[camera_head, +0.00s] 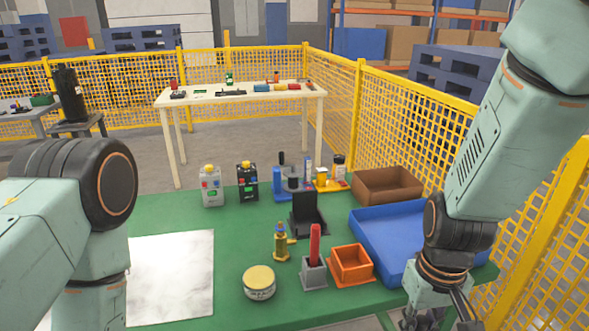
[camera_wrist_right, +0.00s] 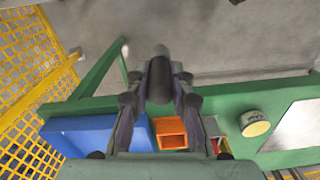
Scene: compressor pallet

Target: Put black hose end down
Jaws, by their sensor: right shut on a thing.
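My right gripper (camera_wrist_right: 160,92) is shut on the black hose end (camera_wrist_right: 160,78), a dark cylinder with a greyer tip standing out past the fingertips in the right wrist view. The fingers lie on both sides of it. In the head view the right gripper (camera_head: 440,316) is at the bottom edge, right of the orange bin (camera_head: 351,279) and near the blue tray's front edge; the hose end cannot be made out there. My left arm comes in at the left, but its gripper is out of the picture.
The green table carries the blue tray (camera_head: 372,246), a brown box (camera_head: 387,184), a red-handled tool in a grey holder (camera_head: 314,272), a round tin (camera_head: 259,290), a brass fitting (camera_head: 281,243) and a white plate (camera_head: 180,275). Yellow mesh fencing (camera_head: 400,130) stands close on the right.

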